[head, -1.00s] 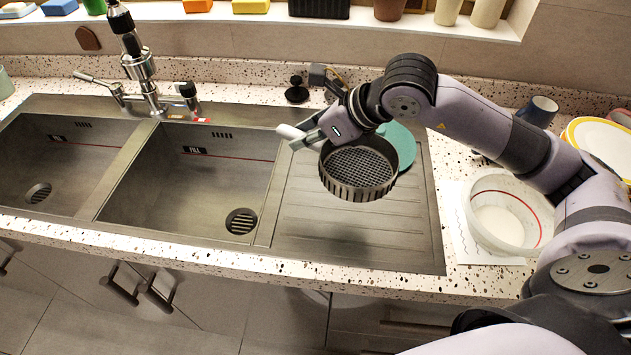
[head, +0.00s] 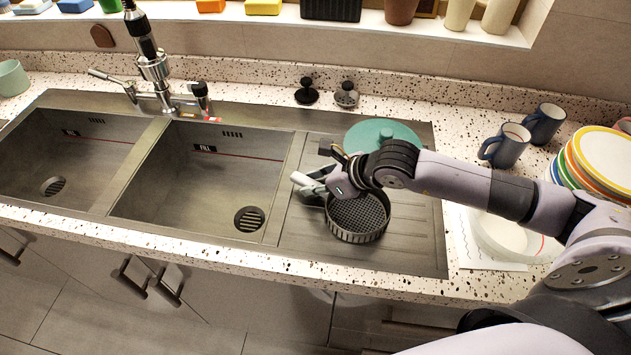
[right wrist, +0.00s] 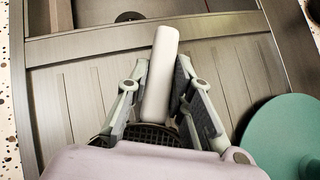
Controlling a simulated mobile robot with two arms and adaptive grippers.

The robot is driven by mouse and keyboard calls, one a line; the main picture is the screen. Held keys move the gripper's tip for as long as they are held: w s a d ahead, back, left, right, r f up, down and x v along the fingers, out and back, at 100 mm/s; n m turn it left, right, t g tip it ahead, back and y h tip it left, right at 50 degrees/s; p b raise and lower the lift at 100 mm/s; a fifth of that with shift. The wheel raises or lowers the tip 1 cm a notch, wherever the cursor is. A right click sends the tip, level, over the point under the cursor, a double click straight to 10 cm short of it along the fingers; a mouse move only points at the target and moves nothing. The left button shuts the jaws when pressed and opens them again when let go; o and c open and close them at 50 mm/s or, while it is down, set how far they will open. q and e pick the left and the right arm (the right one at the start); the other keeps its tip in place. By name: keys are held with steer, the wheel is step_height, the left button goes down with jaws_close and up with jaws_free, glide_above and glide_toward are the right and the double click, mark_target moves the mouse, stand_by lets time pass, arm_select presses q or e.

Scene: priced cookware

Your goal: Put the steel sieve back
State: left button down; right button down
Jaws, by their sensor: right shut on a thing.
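The steel sieve (head: 343,232) is a round dark mesh with a ribbed metal rim and a pale handle. It is low over the drainboard (head: 420,250), right of the sink basins; I cannot tell whether it touches the board. My right gripper (head: 318,188) is shut on the pale handle. In the right wrist view the handle (right wrist: 162,72) lies between the fingers of the right gripper (right wrist: 160,92), and part of the sieve's mesh (right wrist: 150,136) shows below, mostly hidden by my wrist. My left gripper is not in view.
A teal round lid (head: 383,132) lies behind the sieve; it also shows in the right wrist view (right wrist: 285,140). A white bowl (head: 510,238), blue mugs (head: 505,147) and stacked plates (head: 600,160) stand on the right. The front of the drainboard is clear.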

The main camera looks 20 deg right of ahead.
steer(key=shift+f, duration=0.1)
steer(key=c, duration=1.4)
jaws_free()
steer(key=shift+r, duration=0.3)
steer(key=b+v, duration=0.2)
steer(key=v, duration=0.8)
steer(key=shift+s+d, duration=0.15)
steer(key=shift+d, duration=0.05)
steer(key=shift+b+v, duration=0.35)
steer(key=shift+v, duration=0.45)
steer(key=shift+a, duration=0.1)
